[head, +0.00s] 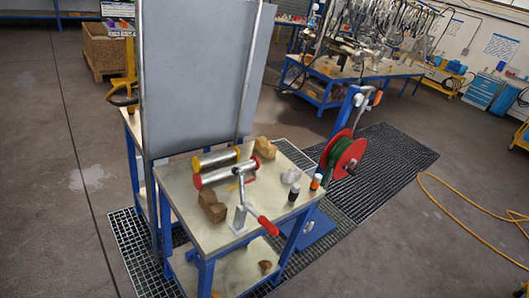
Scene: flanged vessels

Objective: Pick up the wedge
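Two brown wooden wedge-like blocks lie on the blue-framed worktable (190,176). The nearer block (212,207) is by the table's left edge and has a stepped or notched top. The farther block (265,147) is near the back edge, right of the grey panel. I cannot tell which one the task calls the wedge. Small brown pieces, too small to identify, lie on the lower shelf (240,276). My gripper is not in view.
Two metal cylinders with yellow ends (215,158) and red ends (226,172) lie between the blocks. A red-handled lever (262,221) stands in front. Small bottles (293,191) stand on the right. A tall grey panel (200,75) rises behind; a red reel (343,153) is right.

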